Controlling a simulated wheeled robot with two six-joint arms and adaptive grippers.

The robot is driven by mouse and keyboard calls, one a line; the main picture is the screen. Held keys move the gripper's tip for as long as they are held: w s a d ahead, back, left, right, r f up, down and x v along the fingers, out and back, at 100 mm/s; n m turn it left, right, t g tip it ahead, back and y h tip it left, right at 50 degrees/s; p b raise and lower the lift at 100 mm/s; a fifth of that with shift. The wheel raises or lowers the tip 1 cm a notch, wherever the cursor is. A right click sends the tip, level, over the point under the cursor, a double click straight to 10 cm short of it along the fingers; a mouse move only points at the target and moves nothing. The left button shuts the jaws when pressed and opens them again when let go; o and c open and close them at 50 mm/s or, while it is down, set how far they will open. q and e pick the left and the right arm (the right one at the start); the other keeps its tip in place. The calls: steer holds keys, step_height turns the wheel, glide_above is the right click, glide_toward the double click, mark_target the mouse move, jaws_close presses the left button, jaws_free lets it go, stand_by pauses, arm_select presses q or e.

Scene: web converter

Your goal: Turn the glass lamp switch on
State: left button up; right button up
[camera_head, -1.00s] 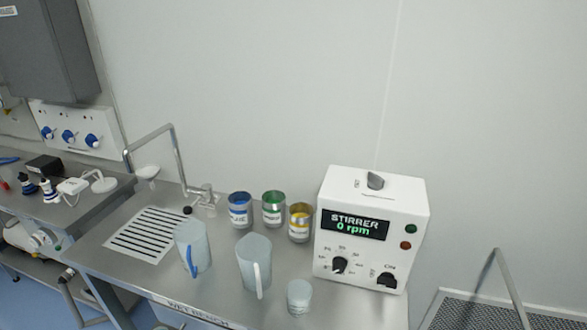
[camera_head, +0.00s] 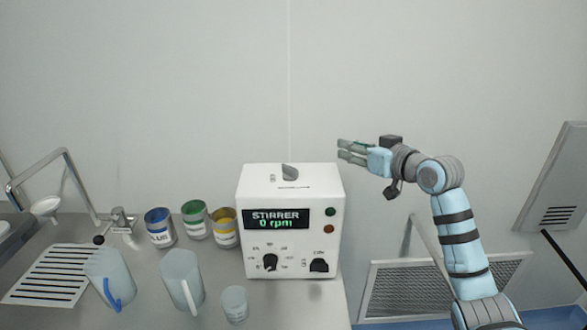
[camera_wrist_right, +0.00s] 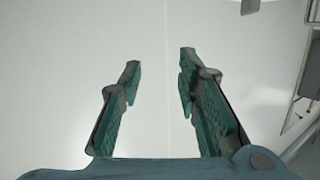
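The white stirrer box (camera_head: 292,247) stands on the bench, its display reading "STIRRER 0 rpm". A grey knob (camera_head: 289,172) sits on its top face, beside small lettering too small to read. Two black knobs, a left one (camera_head: 270,262) and a right one (camera_head: 319,265), are on its front. I cannot tell which of these is the lamp switch. My right gripper (camera_head: 347,151) is raised to the right of the box, above its top, pointing left. In the right wrist view its two fingers (camera_wrist_right: 158,80) are apart with nothing between them. My left gripper is not in view.
Blue, green and yellow cans (camera_head: 194,221) stand left of the box. Two jugs, one with a blue handle (camera_head: 110,277) and one with a white handle (camera_head: 182,278), and a small cup (camera_head: 234,304) stand in front. A bent tap (camera_head: 65,165) is at left. Air above the box is clear.

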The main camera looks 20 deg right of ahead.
mark_target(290, 167)
steer(key=s+a+n+g+y, duration=0.3)
steer(key=s+a+n, duration=0.1)
steer(key=s+a, duration=0.35)
steer(key=x, duration=0.4)
steer(key=p+x, duration=0.1)
steer(key=x, duration=0.3)
steer(key=p+x, duration=0.1)
steer(key=x, duration=0.4)
steer(key=shift+w+d+f, duration=0.1)
steer(key=shift+w+d, duration=0.15)
steer(key=shift+w+a+f, duration=0.25)
steer(key=shift+w+a, duration=0.05)
steer(key=shift+w, duration=0.1)
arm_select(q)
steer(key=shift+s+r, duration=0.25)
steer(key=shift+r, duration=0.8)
arm_select(e)
steer(key=shift+w+d+f, duration=0.1)
steer(key=shift+d, duration=0.05)
jaws_close()
